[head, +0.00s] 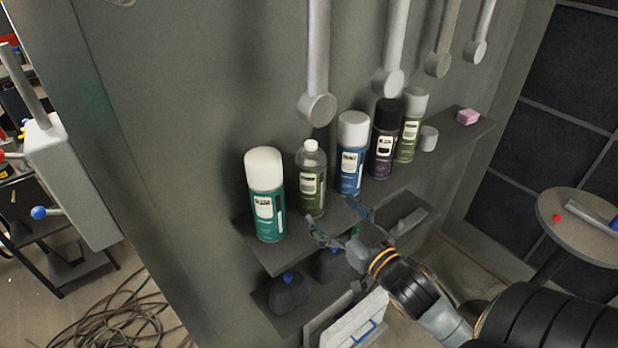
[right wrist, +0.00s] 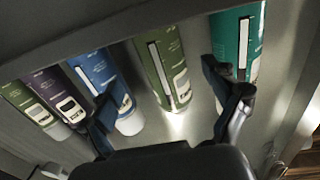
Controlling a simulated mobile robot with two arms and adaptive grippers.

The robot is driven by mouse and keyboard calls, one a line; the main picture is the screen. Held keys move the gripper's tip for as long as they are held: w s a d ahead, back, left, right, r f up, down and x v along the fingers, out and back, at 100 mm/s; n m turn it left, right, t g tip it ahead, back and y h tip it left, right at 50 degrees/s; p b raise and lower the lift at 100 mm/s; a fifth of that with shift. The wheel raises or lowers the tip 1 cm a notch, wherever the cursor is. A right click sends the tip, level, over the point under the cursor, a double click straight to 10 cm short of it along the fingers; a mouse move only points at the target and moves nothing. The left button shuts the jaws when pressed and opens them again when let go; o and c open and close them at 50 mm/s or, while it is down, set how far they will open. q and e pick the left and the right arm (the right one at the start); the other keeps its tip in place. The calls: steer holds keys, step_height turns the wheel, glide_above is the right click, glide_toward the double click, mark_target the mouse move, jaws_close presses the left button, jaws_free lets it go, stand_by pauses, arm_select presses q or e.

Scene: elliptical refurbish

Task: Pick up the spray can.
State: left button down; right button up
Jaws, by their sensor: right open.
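Several spray cans stand upright in a row on a wall shelf: a teal can with a white cap (head: 266,200), an olive can with a narrow top (head: 311,180), a blue can (head: 351,155), a dark purple can (head: 383,140) and a green can (head: 409,128). My right gripper (head: 335,219) is open and empty, in front of the shelf near the olive and blue cans. In the right wrist view, the olive can (right wrist: 166,70) shows between the spread fingers (right wrist: 170,108), apart from them. The teal can (right wrist: 240,45) is partly behind one finger. My left gripper is out of view.
A small white cylinder (head: 428,138) and a pink block (head: 467,117) lie farther along the shelf. Grey hanging pipes (head: 318,60) end above the cans. A lower shelf (head: 262,302) holds dark blue-topped items. A round table (head: 570,235) stands at right.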

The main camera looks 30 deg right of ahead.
mark_target(320, 199)
steer(key=w, duration=0.2)
steer(key=shift+w, duration=0.3)
steer(key=shift+w+r+p, duration=0.15)
steer(key=shift+w+p, duration=0.05)
steer(key=shift+p, duration=0.2)
steer(key=w+p, duration=0.2)
steer(key=w, duration=0.2)
steer(key=shift+w+a, duration=0.1)
steer(key=shift+w, duration=0.35)
steer(key=shift+s, duration=0.15)
steer(key=shift+c, duration=0.8)
steer(key=c, duration=1.2)
